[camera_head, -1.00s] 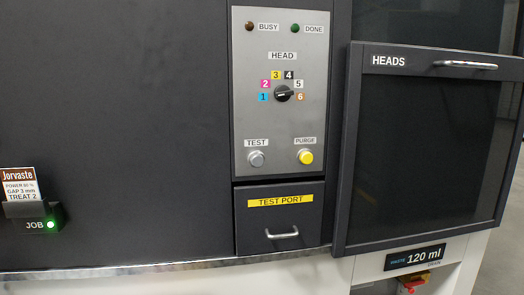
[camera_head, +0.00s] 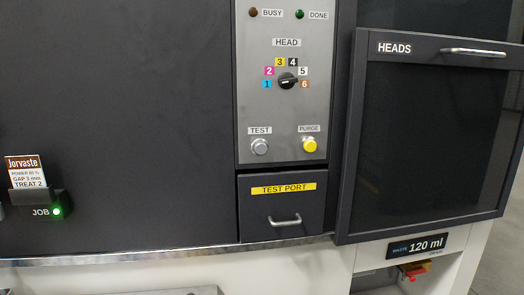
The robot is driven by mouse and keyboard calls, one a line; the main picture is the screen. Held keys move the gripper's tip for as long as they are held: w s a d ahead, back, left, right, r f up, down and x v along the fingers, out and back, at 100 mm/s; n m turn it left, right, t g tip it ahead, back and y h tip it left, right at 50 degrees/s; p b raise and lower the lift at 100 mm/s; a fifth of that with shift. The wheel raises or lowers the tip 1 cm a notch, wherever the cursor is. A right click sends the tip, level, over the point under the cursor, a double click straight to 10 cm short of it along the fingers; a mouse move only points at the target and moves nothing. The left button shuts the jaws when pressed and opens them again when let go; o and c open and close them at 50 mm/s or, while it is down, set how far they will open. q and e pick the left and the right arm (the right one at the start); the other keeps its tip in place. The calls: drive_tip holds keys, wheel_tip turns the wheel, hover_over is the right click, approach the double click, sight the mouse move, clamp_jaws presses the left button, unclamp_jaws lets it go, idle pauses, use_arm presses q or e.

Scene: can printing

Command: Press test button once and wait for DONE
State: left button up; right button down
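The round silver TEST button (camera_head: 260,146) sits at the lower left of the grey control panel (camera_head: 268,110) in the head view. It looks unpressed. Above, the BUSY lamp (camera_head: 253,12) is dull brown and the DONE lamp (camera_head: 299,14) is dull dark green; both look unlit. Neither of my grippers is in view.
A yellow PURGE button (camera_head: 310,146) is right of TEST. Below is the TEST PORT drawer (camera_head: 281,208), closed. The HEADS door (camera_head: 430,140) stands out at the right. A JOB light (camera_head: 56,211) glows green beside a card (camera_head: 25,172). The waste display (camera_head: 417,245) reads 120 ml.

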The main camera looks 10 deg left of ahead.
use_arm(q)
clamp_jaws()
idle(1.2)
